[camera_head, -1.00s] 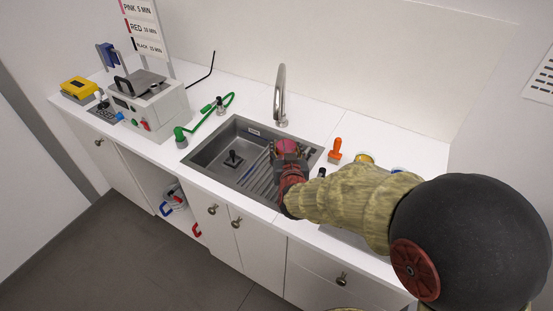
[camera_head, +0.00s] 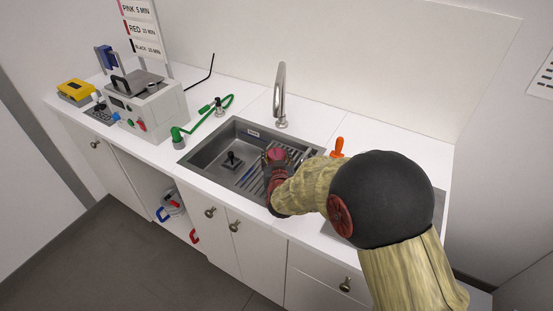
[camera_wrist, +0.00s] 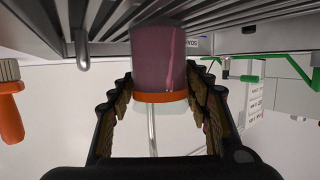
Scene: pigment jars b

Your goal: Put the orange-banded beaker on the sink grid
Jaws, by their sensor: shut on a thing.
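The orange-banded beaker is a dark pink vessel (camera_wrist: 158,58) with an orange band. It sits between the two fingers of my gripper (camera_wrist: 160,82) in the wrist view. My gripper is shut on it. In the head view my gripper (camera_head: 276,166) is over the sink, with the beaker's pink top (camera_head: 277,153) showing. The sink grid is a set of metal bars (camera_head: 249,181) in the right part of the sink. Its bars (camera_wrist: 45,22) are close to the beaker in the wrist view; I cannot tell whether they touch. My arm hides part of the grid.
The sink basin (camera_head: 215,150) has a dark drain piece (camera_head: 232,160). A tall faucet (camera_head: 280,95) stands behind it. An orange-handled tool (camera_head: 338,147) is right of the sink; a green hose (camera_head: 212,118) and a grey machine (camera_head: 148,108) are to the left.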

